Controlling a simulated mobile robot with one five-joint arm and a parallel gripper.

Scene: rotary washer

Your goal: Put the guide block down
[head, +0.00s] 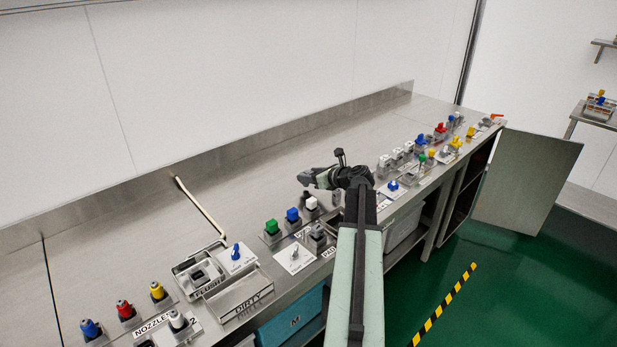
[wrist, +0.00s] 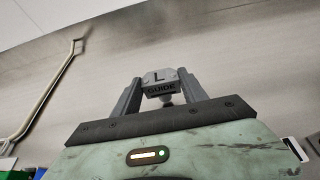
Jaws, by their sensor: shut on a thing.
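In the head view my gripper (head: 312,178) reaches left over the steel counter (head: 245,165), behind the row of coloured parts. The block cannot be made out clearly from the gripper there. Whether the block touches the counter cannot be told.
Green (head: 271,227), blue (head: 292,215) and white (head: 311,203) topped parts stand just below my gripper. A tray marked "DIRTY" (head: 240,298) and a bent rod (head: 203,209) lie further left. The counter's back is clear. Several coloured parts line the right front edge.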

